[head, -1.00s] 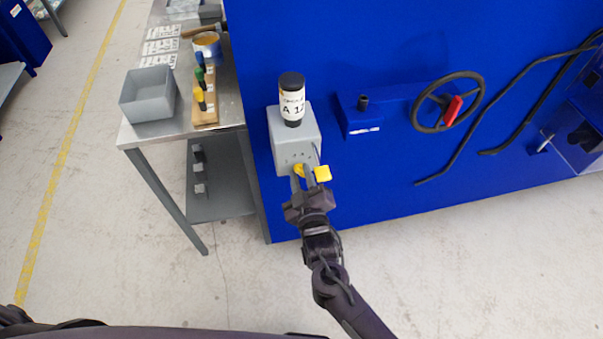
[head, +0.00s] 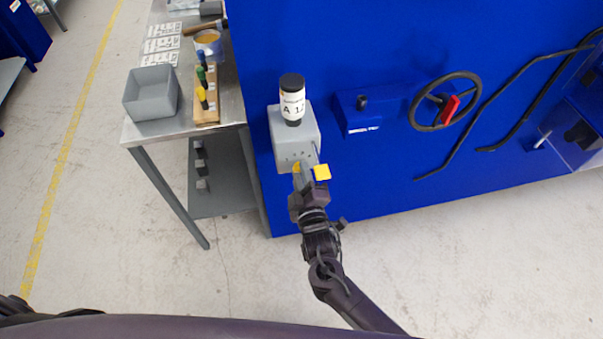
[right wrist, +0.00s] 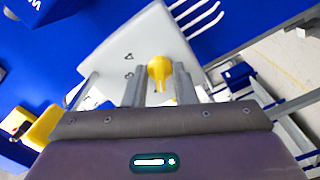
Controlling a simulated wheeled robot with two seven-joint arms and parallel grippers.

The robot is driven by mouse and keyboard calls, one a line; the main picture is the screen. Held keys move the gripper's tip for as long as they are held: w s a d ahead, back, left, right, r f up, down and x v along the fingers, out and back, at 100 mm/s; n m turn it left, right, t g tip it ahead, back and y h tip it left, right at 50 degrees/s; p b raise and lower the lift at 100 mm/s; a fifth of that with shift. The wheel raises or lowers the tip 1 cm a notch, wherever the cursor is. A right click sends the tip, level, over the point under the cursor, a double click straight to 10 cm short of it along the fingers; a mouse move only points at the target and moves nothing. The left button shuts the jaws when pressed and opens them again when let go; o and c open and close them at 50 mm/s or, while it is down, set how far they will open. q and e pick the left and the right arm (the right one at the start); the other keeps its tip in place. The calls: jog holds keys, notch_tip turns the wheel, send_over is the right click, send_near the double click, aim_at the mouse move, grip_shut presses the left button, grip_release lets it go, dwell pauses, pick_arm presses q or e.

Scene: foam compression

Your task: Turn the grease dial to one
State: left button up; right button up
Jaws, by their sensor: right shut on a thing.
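The grease dial is a small yellow knob (head: 297,167) low on the front of a grey box (head: 282,148) on the blue machine. A black and white cartridge labelled "A 12" (head: 292,105) stands on the box. My right gripper (head: 300,175) is at the dial. In the right wrist view its two fingers (right wrist: 159,88) stand on either side of the yellow dial (right wrist: 159,68), shut on it. Small dark marks show on the box face (right wrist: 128,62), too small to read. The fingers partly hide the dial. My left gripper is not in view.
A yellow block (head: 322,172) sits just right of my right gripper. A handwheel with a red part (head: 452,108) and a dark hose (head: 455,155) are further right. A metal bench (head: 150,130) with a grey bin (head: 151,93) stands left. The floor in front is clear.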

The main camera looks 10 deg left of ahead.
jog(key=o, duration=0.6)
jog(key=shift+o, duration=0.2)
jog(key=v, duration=0.7)
jog(key=shift+s+b, duration=0.35)
jog(key=shift+b, duration=0.05)
jog(key=shift+d, duration=0.1)
